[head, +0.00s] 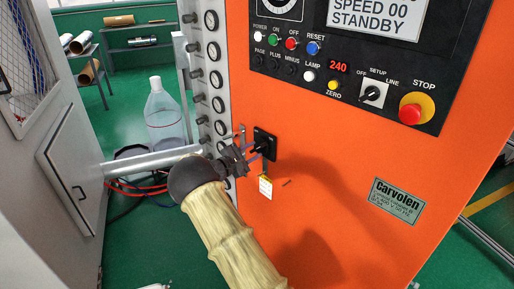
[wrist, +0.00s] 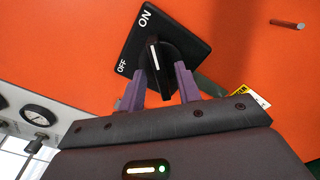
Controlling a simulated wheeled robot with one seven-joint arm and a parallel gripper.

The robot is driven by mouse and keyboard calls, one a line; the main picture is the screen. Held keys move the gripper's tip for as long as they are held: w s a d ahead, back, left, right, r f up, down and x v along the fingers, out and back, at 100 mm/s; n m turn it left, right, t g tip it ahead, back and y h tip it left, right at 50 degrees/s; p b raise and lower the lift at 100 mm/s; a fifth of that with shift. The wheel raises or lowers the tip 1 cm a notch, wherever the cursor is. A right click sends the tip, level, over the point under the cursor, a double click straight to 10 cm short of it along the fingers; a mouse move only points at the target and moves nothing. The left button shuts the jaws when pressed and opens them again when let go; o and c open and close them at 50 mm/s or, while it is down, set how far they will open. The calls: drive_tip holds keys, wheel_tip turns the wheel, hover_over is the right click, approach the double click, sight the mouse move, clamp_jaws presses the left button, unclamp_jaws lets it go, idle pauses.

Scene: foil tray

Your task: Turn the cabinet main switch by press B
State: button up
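The main switch is a black plate with a black rotary knob on the orange cabinet front, left of centre in the head view (head: 266,140). In the wrist view the switch knob (wrist: 157,58) carries a white line running nearly upright in the picture, its upper end toward the ON side. ON and OFF are printed along the plate's left edge. My gripper (head: 250,151) is at the switch. In the wrist view its two purple fingers (wrist: 158,82) are apart, on either side of the knob's near end. I cannot tell whether they touch it.
A white and yellow tag (head: 265,187) hangs below the switch. A column of gauges (head: 218,103) stands just left of it. The control panel (head: 340,75) with a red STOP button is above. A small rod (wrist: 287,24) sticks out of the cabinet. A clear bottle (head: 164,115) stands behind.

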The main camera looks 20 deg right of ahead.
drive_tip(key=shift+x, duration=1.3)
drive_tip(key=shift+a, duration=0.1)
clamp_jaws()
